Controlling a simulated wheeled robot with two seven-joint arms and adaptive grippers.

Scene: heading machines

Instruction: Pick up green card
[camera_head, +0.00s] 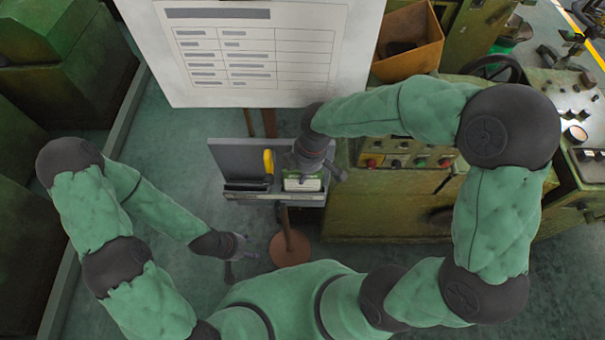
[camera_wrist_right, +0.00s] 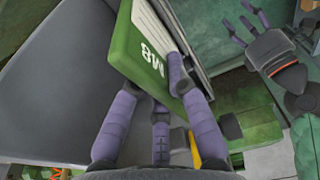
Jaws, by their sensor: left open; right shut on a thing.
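The green card (camera_head: 303,184), white below its green band, is at the front of the grey holder (camera_head: 235,158) under the board. In the right wrist view the card (camera_wrist_right: 138,55) shows its "M8" print, tilted between my fingers. My right gripper (camera_head: 318,168) is shut on the card; its fingers (camera_wrist_right: 165,95) lie against the card's green end. I cannot tell whether the card still touches the holder. My left gripper (camera_head: 240,252) is open and empty, low and left of the holder; it also shows in the right wrist view (camera_wrist_right: 262,45).
A yellow item (camera_head: 268,162) stands in the holder, just left of the card. The white board (camera_head: 255,55) rises behind it. A green machine with buttons (camera_head: 400,190) stands close on the right, with an orange bin (camera_head: 410,45) above. Floor at the left is clear.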

